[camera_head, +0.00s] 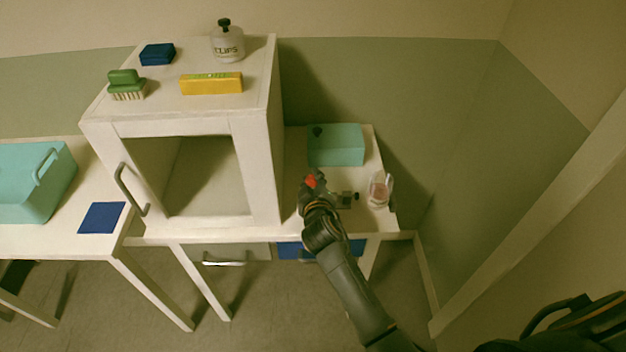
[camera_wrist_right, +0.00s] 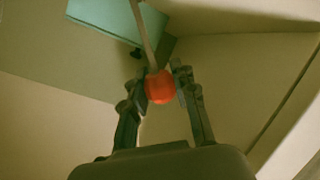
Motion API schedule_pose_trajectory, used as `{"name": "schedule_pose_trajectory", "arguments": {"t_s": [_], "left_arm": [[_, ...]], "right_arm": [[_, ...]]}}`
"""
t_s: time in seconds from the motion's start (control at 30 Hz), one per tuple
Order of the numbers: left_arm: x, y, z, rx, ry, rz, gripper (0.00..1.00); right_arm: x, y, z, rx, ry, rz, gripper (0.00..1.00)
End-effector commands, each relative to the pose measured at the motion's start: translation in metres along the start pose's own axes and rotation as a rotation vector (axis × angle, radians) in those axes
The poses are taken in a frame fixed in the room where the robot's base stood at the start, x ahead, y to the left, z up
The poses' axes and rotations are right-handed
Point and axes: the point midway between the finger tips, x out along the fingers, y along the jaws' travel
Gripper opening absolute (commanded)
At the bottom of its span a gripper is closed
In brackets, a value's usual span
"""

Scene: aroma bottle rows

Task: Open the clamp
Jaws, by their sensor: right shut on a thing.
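The clamp (camera_head: 343,199) is a small grey metal device on the white side table, right of my right gripper. A black knob shows at its right end. Its red handle tip (camera_head: 311,181) stands up at my right gripper (camera_head: 309,188). In the right wrist view, the red handle tip (camera_wrist_right: 160,87) sits between the two fingers of the gripper (camera_wrist_right: 160,84), which is shut on it. A thin metal lever (camera_wrist_right: 146,35) runs up from the red tip. My gripper partly hides the clamp in the head view. My left gripper is not in view.
A teal bin (camera_head: 336,146) stands behind the clamp. A clear object with pink contents (camera_head: 380,190) is at the right. The white cabinet (camera_head: 258,165) rises close to the left, bearing a blue box, brush, yellow box and bottle. The floor in front is clear.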

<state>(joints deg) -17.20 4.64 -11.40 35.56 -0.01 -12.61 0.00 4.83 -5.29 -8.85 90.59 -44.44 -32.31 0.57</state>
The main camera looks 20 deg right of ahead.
Motion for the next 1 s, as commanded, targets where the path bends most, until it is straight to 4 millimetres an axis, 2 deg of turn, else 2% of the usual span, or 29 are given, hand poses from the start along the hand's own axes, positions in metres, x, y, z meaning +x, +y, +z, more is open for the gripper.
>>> {"name": "schedule_pose_trajectory", "arguments": {"t_s": [0.17, 0.2, 0.27, 0.67, 0.77, 1.0], "left_arm": [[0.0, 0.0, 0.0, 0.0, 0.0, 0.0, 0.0], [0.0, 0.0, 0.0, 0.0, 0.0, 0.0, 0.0], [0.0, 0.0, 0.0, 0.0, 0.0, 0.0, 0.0], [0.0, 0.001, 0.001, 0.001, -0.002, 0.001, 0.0], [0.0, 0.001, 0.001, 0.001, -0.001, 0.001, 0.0], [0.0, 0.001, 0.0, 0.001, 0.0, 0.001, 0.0]], "right_arm": [[0.0, -0.002, 0.001, -0.005, -0.003, -0.002, 0.0], [0.0, -0.002, 0.001, -0.005, -0.003, -0.002, 0.29], [0.0, -0.002, 0.001, -0.004, -0.003, -0.003, 0.39], [-0.006, -0.001, 0.001, -0.001, -0.001, -0.001, 0.39], [-0.019, -0.002, 0.001, -0.001, -0.001, -0.002, 0.39], [-0.07, -0.002, 0.001, 0.0, -0.003, -0.003, 0.39]]}}
